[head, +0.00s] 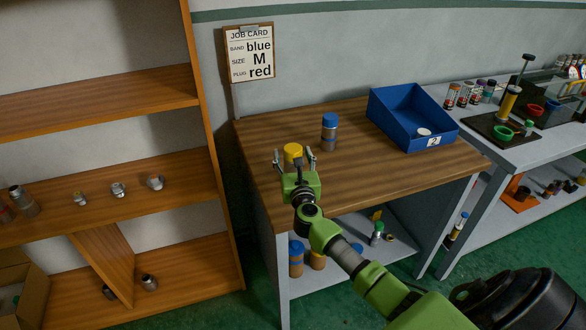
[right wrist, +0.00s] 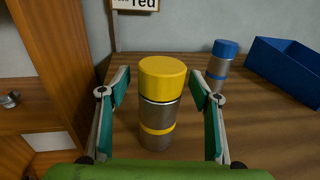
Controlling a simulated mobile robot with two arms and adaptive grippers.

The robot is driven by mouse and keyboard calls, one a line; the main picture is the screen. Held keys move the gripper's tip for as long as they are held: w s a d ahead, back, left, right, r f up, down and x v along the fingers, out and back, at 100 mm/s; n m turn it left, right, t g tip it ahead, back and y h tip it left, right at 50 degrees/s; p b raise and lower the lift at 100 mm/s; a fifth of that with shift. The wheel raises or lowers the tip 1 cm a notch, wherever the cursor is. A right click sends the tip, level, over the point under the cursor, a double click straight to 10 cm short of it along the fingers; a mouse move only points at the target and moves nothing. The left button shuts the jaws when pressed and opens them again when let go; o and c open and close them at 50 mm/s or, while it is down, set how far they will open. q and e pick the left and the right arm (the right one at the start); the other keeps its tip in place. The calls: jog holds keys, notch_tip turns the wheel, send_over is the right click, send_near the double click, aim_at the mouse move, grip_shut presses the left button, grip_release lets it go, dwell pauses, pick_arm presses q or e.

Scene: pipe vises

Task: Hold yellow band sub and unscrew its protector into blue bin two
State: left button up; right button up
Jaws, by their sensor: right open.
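The yellow band sub (right wrist: 158,110) stands upright on the wooden bench, a grey metal cylinder with a yellow band and a yellow protector (right wrist: 162,78) on top. In the head view its yellow protector (head: 293,153) shows behind my right gripper (head: 295,162). In the right wrist view my right gripper (right wrist: 160,100) is open, one finger on each side of the sub, with gaps visible. Blue bin two (head: 405,135), with a "2" label, sits at the bench's back right, with a small pale round thing inside. My left gripper is out of view.
A blue-capped sub (head: 329,132) stands upright on the bench (head: 370,180) between the yellow one and the bin. A wooden shelf (head: 190,120) stands at left. A job card (head: 249,54) hangs on the wall. The bench's front right is clear.

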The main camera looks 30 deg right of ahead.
jog(key=shift+w+d, duration=0.15)
jog(key=shift+w, duration=0.1)
grip_shut()
jog(key=shift+r, duration=0.15)
